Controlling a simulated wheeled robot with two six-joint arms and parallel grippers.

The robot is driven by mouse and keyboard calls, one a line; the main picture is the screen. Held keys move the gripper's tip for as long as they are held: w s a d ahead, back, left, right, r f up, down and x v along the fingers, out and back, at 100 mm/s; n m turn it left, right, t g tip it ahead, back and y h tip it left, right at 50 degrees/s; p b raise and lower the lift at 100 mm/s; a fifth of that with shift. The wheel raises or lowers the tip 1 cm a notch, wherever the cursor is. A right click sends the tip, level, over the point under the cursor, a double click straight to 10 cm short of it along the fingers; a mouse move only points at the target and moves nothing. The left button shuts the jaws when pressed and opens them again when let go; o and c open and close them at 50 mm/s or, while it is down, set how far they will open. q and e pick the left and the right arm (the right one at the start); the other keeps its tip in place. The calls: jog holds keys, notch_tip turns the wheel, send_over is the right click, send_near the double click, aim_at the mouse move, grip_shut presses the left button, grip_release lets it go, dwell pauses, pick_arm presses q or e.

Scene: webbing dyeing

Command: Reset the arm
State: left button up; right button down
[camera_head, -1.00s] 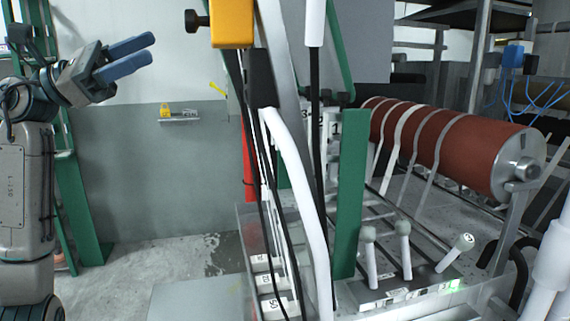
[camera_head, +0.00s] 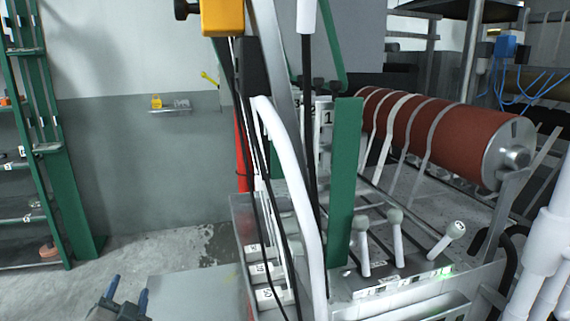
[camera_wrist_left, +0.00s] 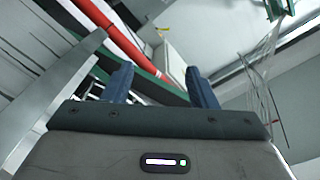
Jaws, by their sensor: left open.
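My left gripper (camera_head: 127,292) is low at the bottom left of the head view, with two blue fingers pointing up and apart. It is open and nothing shows between the fingers. In the left wrist view the gripper (camera_wrist_left: 160,85) also shows its two blue fingers spread, with empty space between them. It is apart from the machine on the right. The rest of the left arm is below the head view's edge. My right gripper is in neither view.
A machine with a red-brown roller (camera_head: 440,130), grey webbing strips and several levers (camera_head: 397,240) fills the right side. A green post (camera_head: 343,190) and white hose (camera_head: 300,200) stand at its near corner. A green shelf rack (camera_head: 75,205) stands left. The floor between is clear.

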pick_arm(q)
jog(key=s+d+f+n+g+h, duration=0.1)
jog(key=s+d+f+n+g, duration=0.15)
jog(key=s+f+g, duration=0.8)
jog(key=s+d+f+n+g+h, duration=0.1)
jog(key=s+d+f+g, duration=0.1)
jog(key=s+f, duration=0.6)
jog(key=s+d+f+n+g+h, duration=0.15)
jog(key=s+f, duration=0.35)
jog(key=s, duration=0.7)
notch_tip(320, 180, down, 28)
jog(key=w+a+g, duration=0.1)
jog(key=a, duration=0.2)
jog(key=s+a+f+g, duration=0.1)
jog(key=s+f, duration=1.7)
jog(key=f, duration=0.3)
jog(key=shift+n+g, duration=0.3)
jog(key=shift+n, duration=0.1)
jog(key=shift+s+f, duration=0.1)
